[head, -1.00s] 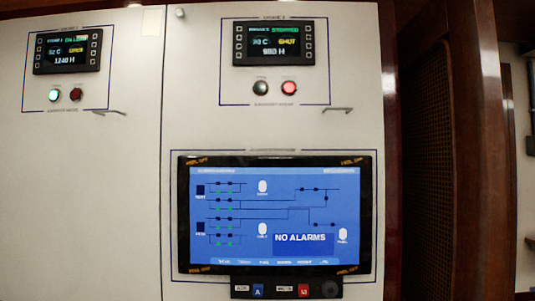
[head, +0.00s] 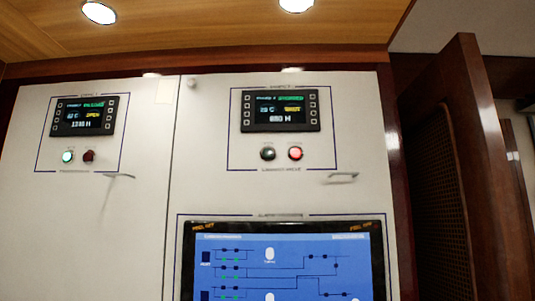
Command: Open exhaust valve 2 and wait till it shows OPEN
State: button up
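The right panel, which appears to be exhaust valve 2, has a small dark display (head: 280,110) at upper middle. Its yellow status word looks like SHUT, with a green word above it. Below the display sit a dark, unlit button (head: 268,153) on the left and a red-lit button (head: 295,153) on the right. The label under them is too blurred to read for certain. My gripper is not in view.
A left panel display (head: 84,116) shows a yellow OPEN, with a green-lit button (head: 68,157) and a dark red button (head: 88,156) below. A large blue screen (head: 285,265) is lower down. Handles (head: 342,177) stick out from the cabinet doors. A brown wooden door (head: 455,170) stands at right.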

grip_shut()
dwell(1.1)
